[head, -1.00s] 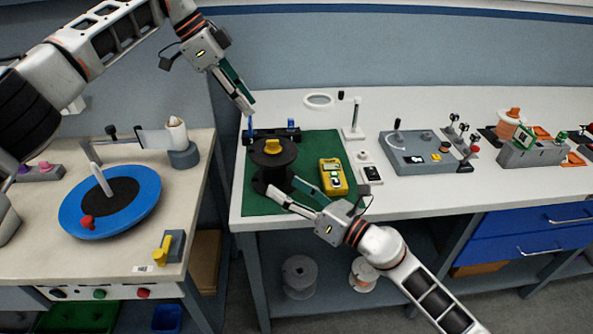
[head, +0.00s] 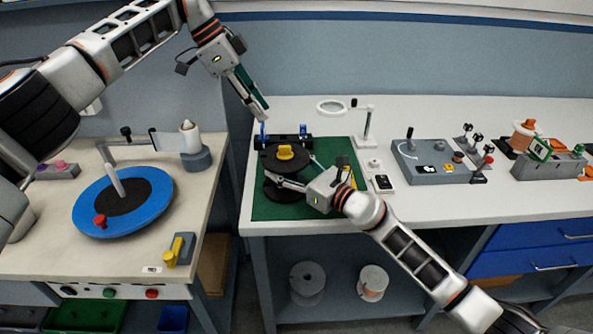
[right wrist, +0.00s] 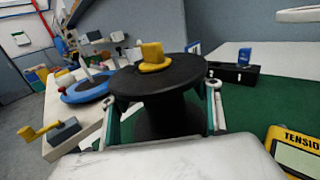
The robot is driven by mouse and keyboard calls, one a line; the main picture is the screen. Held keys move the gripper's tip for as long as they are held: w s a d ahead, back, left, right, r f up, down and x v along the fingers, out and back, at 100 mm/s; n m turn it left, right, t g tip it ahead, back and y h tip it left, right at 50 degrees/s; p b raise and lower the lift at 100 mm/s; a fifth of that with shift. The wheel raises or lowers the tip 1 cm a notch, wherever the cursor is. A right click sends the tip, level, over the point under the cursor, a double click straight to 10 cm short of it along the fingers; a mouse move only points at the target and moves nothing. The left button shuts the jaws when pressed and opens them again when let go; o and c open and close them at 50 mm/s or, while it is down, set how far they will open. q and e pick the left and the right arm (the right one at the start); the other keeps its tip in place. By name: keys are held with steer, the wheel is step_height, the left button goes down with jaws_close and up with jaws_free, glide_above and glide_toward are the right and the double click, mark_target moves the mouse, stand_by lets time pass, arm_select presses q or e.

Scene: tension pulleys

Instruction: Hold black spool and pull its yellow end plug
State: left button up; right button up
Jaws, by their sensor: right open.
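The black spool (head: 283,173) stands upright on the green mat (head: 262,208), with the yellow end plug (head: 285,153) seated in its top. In the right wrist view the spool (right wrist: 168,118) and plug (right wrist: 152,57) are close in front. My right gripper (head: 291,173) is open, its fingers on either side of the spool's core below the top flange. Contact with the core cannot be made out. My left gripper (head: 262,113) hangs behind and left of the spool, above and apart from the plug. Its fingers look narrow from this angle, so its opening is unclear.
A black fixture with blue parts (head: 284,141) sits behind the spool. A yellow meter (right wrist: 295,150) lies right of it, mostly hidden by my right arm in the head view. A magnifier (head: 332,107) stands behind. A blue disc (head: 153,195) is on the left table, across a gap.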

mark_target(284, 146)
steer(key=shift+w+a, duration=0.2)
steer(key=shift+a, duration=0.05)
steer(key=c, duration=1.3)
steer(key=shift+c, duration=0.2)
steer(key=shift+d, duration=0.1)
arm_select(q)
steer(key=shift+y, duration=0.7)
steer(key=x, duration=1.1)
steer(key=shift+d+f, duration=0.2)
steer(key=shift+d, duration=0.35)
jaws_close()
